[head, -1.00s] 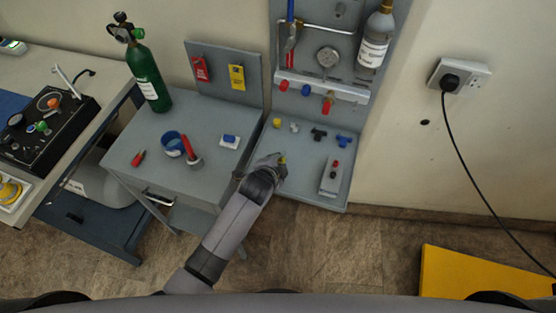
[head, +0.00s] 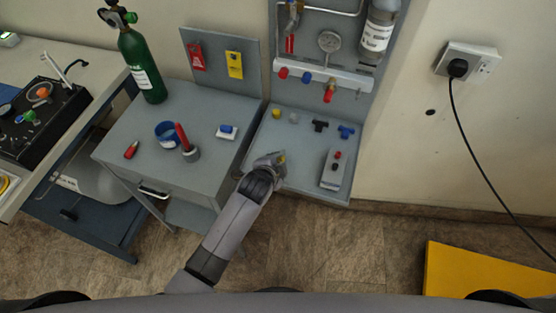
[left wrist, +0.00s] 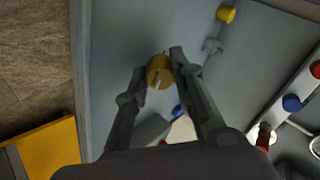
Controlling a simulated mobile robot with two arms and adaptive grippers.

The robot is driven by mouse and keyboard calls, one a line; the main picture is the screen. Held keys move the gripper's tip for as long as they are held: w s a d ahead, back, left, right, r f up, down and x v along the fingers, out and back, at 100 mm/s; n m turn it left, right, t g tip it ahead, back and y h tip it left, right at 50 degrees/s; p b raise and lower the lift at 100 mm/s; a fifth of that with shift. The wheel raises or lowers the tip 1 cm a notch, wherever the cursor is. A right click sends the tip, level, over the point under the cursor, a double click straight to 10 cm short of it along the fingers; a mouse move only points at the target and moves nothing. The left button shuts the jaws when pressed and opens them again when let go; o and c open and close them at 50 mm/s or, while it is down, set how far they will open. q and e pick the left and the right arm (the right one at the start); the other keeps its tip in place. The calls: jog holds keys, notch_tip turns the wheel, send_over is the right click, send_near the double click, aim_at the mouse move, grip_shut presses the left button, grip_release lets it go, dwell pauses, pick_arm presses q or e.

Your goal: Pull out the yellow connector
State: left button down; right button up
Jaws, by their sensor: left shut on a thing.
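A yellow connector (left wrist: 159,71), a short round piece with a thin pale pin on its face, sits between the fingertips of my left gripper (left wrist: 157,80) in the left wrist view. The fingers are shut on it. In the head view the left gripper (head: 272,163) is over the front left of the grey panel's lower shelf (head: 300,167), and only a bit of the yellow piece (head: 281,158) shows. Whether the piece touches the shelf is unclear. A second small yellow piece (head: 276,114) stands at the shelf's back left. My right gripper is not in view.
A black fitting (head: 320,125), a blue fitting (head: 346,131) and a grey box (head: 335,169) are on the shelf. Above is a rail (head: 310,73) with red and blue connectors. A grey cabinet (head: 200,112) with a cup and tools stands left.

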pick_arm(q)
jog(key=shift+f, duration=0.3)
jog(key=c, duration=1.3)
grip_release()
jog(key=shift+s, duration=0.1)
jog(key=v, duration=1.2)
jog(key=shift+f, duration=0.1)
